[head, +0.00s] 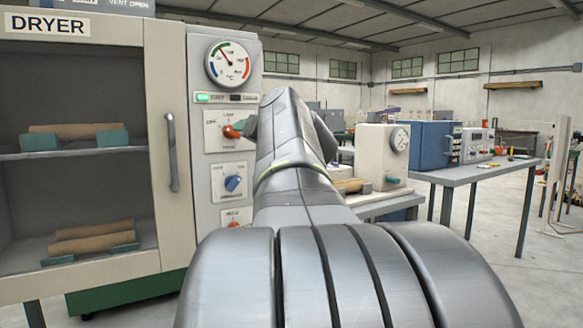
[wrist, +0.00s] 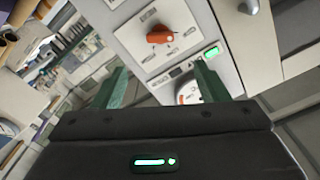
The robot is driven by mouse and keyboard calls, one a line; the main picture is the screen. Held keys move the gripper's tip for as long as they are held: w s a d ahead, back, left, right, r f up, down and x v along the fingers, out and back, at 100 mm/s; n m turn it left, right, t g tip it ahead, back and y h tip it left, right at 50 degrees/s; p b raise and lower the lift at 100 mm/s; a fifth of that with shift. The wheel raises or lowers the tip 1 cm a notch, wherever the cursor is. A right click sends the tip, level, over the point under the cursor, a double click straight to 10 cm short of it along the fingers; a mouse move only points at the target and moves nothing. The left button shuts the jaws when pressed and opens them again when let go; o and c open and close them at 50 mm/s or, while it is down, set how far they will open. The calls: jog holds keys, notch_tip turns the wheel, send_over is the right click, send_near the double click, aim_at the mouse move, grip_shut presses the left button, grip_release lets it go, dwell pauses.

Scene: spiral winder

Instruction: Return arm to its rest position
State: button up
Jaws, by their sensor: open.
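My gripper (wrist: 158,90) shows in the wrist view as two green fingers set wide apart with nothing between them. It faces the dryer's control panel (wrist: 185,45), close to the orange-red knob (wrist: 160,35). The fingers look apart from the knob. In the head view my grey arm reaches forward up the middle, and its far end is beside the orange-red knob (head: 234,131) on the panel.
The dryer (head: 173,220) stands at the left, with tubes on its shelves. A blue knob (head: 234,184) and a dial gauge (head: 229,62) are on its panel. A table (head: 478,172) with a blue machine (head: 430,143) is at the right.

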aim_at(234, 133)
jog(key=x, duration=1.3)
jog(key=shift+w+a, duration=0.2)
jog(key=shift+s+d, duration=0.1)
jog(key=shift+s, duration=0.05)
jog(key=shift+s+d, duration=0.25)
jog(key=v, duration=1.3)
jog(key=x, duration=1.4)
jog(key=shift+m+p, duration=8.35)
jog(key=shift+m, duration=1.35)
jog(key=shift+s, duration=0.1)
